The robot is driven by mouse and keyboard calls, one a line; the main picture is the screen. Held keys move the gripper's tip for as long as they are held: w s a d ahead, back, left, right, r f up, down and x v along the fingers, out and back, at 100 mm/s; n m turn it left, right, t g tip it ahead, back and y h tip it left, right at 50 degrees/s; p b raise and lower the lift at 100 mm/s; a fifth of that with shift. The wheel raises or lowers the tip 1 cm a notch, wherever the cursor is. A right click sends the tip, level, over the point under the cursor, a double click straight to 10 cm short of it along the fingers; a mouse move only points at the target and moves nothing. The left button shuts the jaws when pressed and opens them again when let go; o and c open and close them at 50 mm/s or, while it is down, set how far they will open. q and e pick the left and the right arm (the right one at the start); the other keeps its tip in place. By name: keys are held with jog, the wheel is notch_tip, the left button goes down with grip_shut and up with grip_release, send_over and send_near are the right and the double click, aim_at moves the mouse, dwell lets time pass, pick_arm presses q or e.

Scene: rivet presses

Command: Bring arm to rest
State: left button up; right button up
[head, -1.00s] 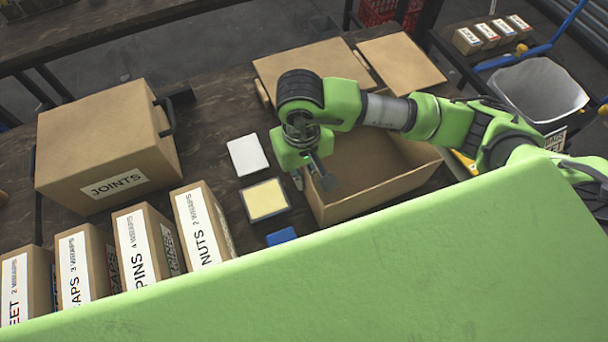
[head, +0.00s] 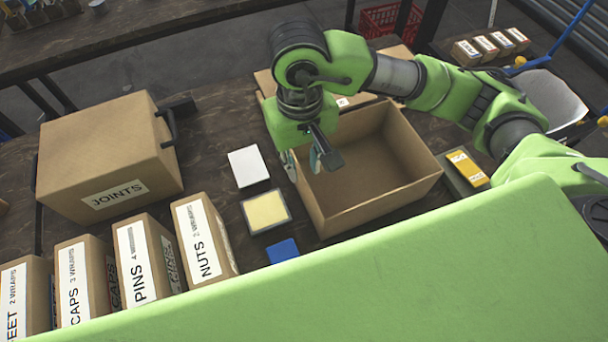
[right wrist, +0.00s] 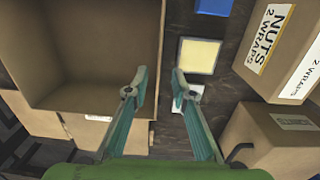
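My right arm is green and comes in from the right in the head view. Its gripper (head: 302,166) hangs over the left edge of an open, empty cardboard box (head: 408,190). In the right wrist view the two fingers (right wrist: 158,88) stand apart with nothing between them, so the gripper is open. The open box (right wrist: 95,103) lies to the left of the fingers there. My left gripper is in neither view.
Several labelled boxes, NUTS (head: 203,240), PINS (head: 148,262) and a larger JOINTS box (head: 105,150), stand at left. A yellow pad (head: 266,211), a white pad (head: 248,166) and a blue piece (head: 283,251) lie beside the open box. A yellow pack (head: 467,168) lies right of it.

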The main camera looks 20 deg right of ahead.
jog(key=shift+r, duration=0.95)
